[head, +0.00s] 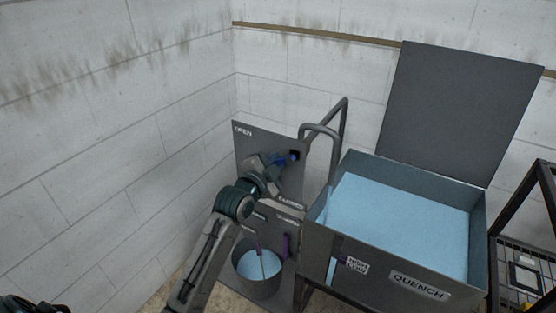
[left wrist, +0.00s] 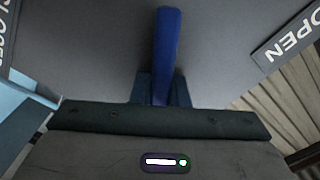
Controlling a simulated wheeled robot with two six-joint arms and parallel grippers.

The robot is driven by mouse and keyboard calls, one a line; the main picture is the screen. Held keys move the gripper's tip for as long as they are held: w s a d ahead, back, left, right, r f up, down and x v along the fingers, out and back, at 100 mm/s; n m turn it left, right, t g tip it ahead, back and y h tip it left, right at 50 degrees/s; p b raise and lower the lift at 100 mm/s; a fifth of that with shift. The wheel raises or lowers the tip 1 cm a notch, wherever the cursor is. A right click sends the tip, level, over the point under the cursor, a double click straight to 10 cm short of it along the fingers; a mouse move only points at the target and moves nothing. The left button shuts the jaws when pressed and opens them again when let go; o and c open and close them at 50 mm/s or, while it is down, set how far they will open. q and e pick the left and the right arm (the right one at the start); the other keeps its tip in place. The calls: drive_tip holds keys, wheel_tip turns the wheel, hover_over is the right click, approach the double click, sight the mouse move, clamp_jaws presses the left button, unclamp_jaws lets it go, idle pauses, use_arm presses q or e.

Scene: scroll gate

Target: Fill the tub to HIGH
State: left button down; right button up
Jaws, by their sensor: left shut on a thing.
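The grey tub (head: 405,272) marked QUENCH stands at the right in the head view, with light blue water (head: 400,220) filling much of it. A HIGH label (head: 357,262) sits on its front, above a second label too small to read surely. My left gripper (head: 286,159) is at the grey valve panel (head: 247,146), shut on a blue lever (left wrist: 168,45). The lever stands between the OPEN label (left wrist: 288,40) and the CLOSED label (left wrist: 7,25) in the left wrist view. My right gripper is not in view.
A curved grey pipe (head: 321,128) runs from beside the panel to the tub. A bucket (head: 258,285) with blue liquid stands below the panel. The tub's lid (head: 455,110) is raised. A dark rack (head: 520,275) stands at the right. A block wall closes the left.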

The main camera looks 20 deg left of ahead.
use_arm(q)
drive_tip(key=c, duration=1.4)
unclamp_jaws()
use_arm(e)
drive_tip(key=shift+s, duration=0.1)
